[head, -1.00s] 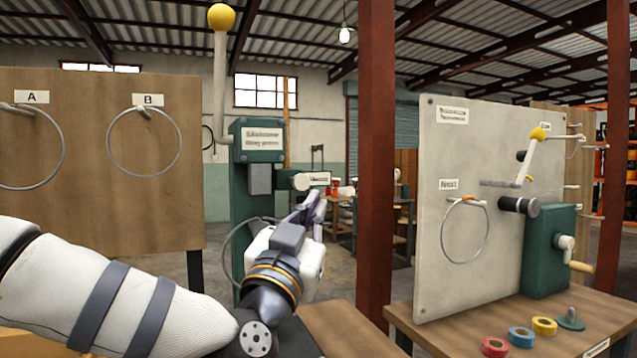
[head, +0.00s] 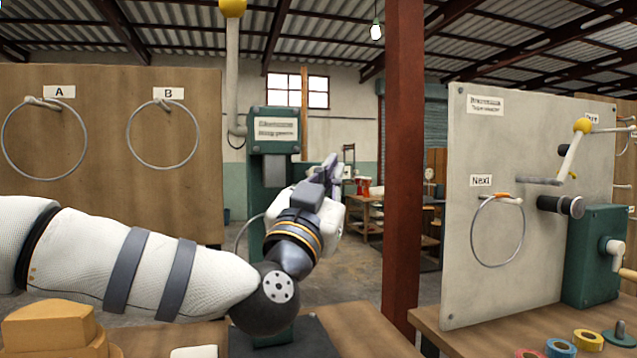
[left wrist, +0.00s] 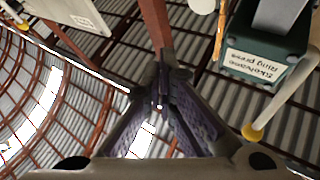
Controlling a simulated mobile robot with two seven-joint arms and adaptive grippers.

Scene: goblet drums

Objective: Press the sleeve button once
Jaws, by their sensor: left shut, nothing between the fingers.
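My left gripper (head: 332,165) points up and away, with its purple-grey fingers together and nothing between them; in the left wrist view its fingers (left wrist: 160,100) meet at the tips. It is in front and to the right of the green ring press (head: 268,190), which has a white lever topped by a yellow ball (head: 232,7). The press's sign (left wrist: 256,66) also shows in the left wrist view. The gripper hides the press's right side, where a sleeve button could be; I cannot make one out. A pale round part (left wrist: 202,5) shows at the top edge there. My right gripper is out of view.
A brown board (head: 110,220) with rings under A and B stands at left. A rust-red post (head: 403,180) rises right of the gripper. At right, a grey panel (head: 480,290) with a ring and levers stands on a bench with coloured tape rolls.

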